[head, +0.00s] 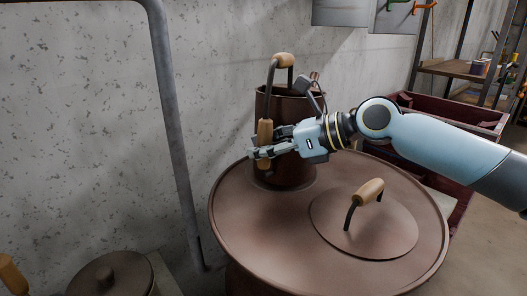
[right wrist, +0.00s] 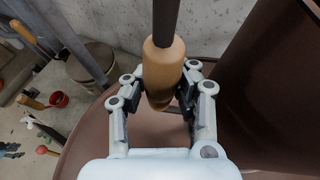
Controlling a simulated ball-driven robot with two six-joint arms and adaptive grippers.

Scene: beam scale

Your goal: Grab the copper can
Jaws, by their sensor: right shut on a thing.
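The copper can (head: 290,172) is a tall brown cylinder standing on top of a large round brown lid-like drum. It has a dark bent handle with a wooden grip (head: 265,135) on its left side and another wooden grip at the top (head: 284,60). My right gripper (head: 262,153) comes in from the right and is shut on the can's side wooden grip. In the right wrist view the fingers close around that wooden grip (right wrist: 163,65), and the can's brown wall (right wrist: 262,70) shows at the right. My left gripper is not in view.
The large brown drum (head: 235,225) carries a domed cover (head: 385,240) with its own wooden handle. A grey pipe (head: 175,120) and concrete wall stand behind at the left. A dark red crate (head: 465,115) is at the right. A smaller lidded pot (head: 112,275) is at lower left.

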